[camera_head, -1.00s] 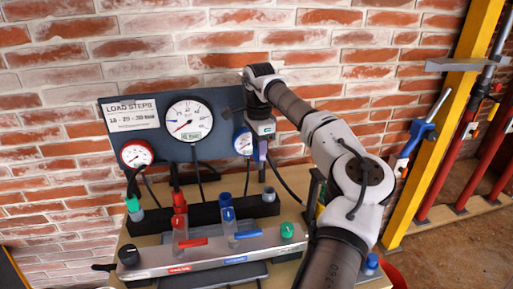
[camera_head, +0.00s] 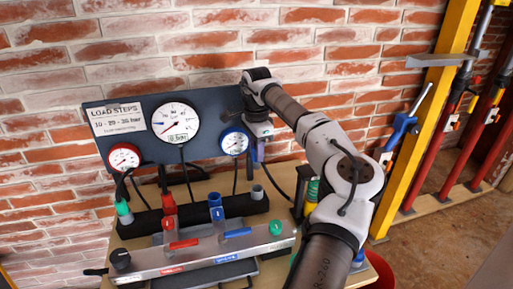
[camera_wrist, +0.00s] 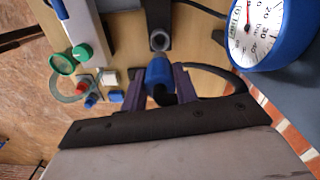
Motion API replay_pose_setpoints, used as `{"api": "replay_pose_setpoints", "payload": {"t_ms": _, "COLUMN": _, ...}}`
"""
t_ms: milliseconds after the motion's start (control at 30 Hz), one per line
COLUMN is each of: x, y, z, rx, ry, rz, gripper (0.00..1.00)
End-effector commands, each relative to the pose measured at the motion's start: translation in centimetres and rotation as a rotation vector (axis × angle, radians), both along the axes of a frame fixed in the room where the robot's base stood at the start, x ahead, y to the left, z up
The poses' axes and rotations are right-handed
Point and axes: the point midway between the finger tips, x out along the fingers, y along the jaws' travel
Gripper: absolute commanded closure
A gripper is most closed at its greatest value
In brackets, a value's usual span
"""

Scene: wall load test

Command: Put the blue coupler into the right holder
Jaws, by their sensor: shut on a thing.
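The blue coupler (camera_wrist: 157,72) is a short blue cylinder with a dark hose end, seen between the purple fingers of my gripper (camera_wrist: 160,85) in the wrist view. My gripper is shut on it. The right holder appears as a grey round socket (camera_wrist: 159,40) just beyond the coupler, with a gap visible between them. In the head view my gripper (camera_head: 260,150) hangs above the grey holder (camera_head: 257,192) at the right end of the black rail. There the coupler is hard to make out.
A blue-rimmed gauge (camera_head: 235,143) is close left of my gripper, on the dark panel (camera_head: 95,125). A grey manifold (camera_head: 140,260) with red and blue levers stands in front of the rail. A red fitting (camera_head: 168,212) and a blue fitting (camera_head: 216,207) stand left of the holder.

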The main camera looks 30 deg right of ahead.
Motion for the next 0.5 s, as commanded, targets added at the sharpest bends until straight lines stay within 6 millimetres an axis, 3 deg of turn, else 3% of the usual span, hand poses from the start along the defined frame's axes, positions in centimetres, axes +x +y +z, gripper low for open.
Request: {"api": "replay_pose_setpoints", "payload": {"t_ms": 500, "x": 0.0, "y": 0.0, "z": -3.3, "rx": 0.0, "ry": 0.0, "rz": 0.0, "gripper": 0.94}}
